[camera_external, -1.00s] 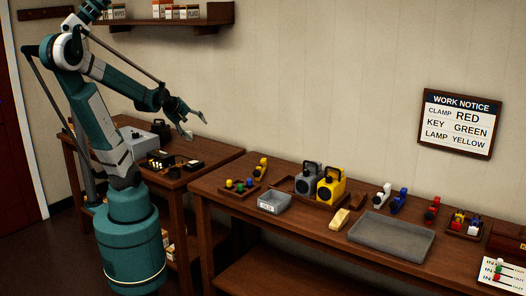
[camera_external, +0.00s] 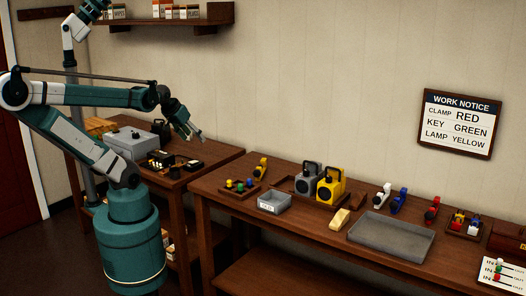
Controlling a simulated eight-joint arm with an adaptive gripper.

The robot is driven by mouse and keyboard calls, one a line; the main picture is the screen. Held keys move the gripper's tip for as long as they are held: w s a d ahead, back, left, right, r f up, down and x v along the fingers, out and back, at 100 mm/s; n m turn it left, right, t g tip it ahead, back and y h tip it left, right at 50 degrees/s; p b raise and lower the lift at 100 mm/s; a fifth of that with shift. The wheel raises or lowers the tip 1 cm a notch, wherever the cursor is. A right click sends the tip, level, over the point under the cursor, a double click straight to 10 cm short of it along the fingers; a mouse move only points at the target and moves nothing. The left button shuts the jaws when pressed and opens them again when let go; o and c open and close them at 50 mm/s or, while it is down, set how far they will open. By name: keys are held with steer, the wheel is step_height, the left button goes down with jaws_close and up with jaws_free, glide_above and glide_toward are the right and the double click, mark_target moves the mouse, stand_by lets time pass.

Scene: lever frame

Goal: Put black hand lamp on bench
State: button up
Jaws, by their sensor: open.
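The black hand lamp (camera_external: 161,130) stands on the side table (camera_external: 222,153) at the left, behind a grey box. It is small and dark, and partly hard to make out beside my arm. My gripper (camera_external: 194,136) is open and empty, above the side table's right part, to the right of the lamp and apart from it. The long wooden bench (camera_external: 300,232) runs along the wall to the right. A grey hand lamp (camera_external: 305,182) and a yellow hand lamp (camera_external: 331,187) stand on a tray there.
The grey box (camera_external: 130,143) and small dark and yellow items (camera_external: 162,160) are on the side table. The bench holds a small grey bin (camera_external: 274,203), an empty grey tray (camera_external: 392,238), a yellow block (camera_external: 340,219) and several coloured clamps. A work notice (camera_external: 459,124) reads lamp yellow.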

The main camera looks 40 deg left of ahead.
steer(key=shift+o, duration=0.5)
steer(key=shift+r, duration=2.5)
steer(key=w+a+r+n+t, duration=0.1)
steer(key=w+a+n, duration=0.5)
steer(key=w+n, duration=0.25)
steer(key=n+t+y, duration=0.4)
steer(key=n+y, duration=0.1)
steer(key=n, duration=2.7)
glide_above(153, 127)
steer(key=s+d, duration=0.2)
steer(key=d, duration=0.2)
steer(key=f, duration=0.1)
steer(key=shift+t, duration=0.3)
steer(key=f, duration=1.3)
steer(key=shift+s+a, duration=0.2)
steer(key=shift+a, duration=0.1)
steer(key=shift+d+f, duration=0.1)
steer(key=shift+f, duration=0.9)
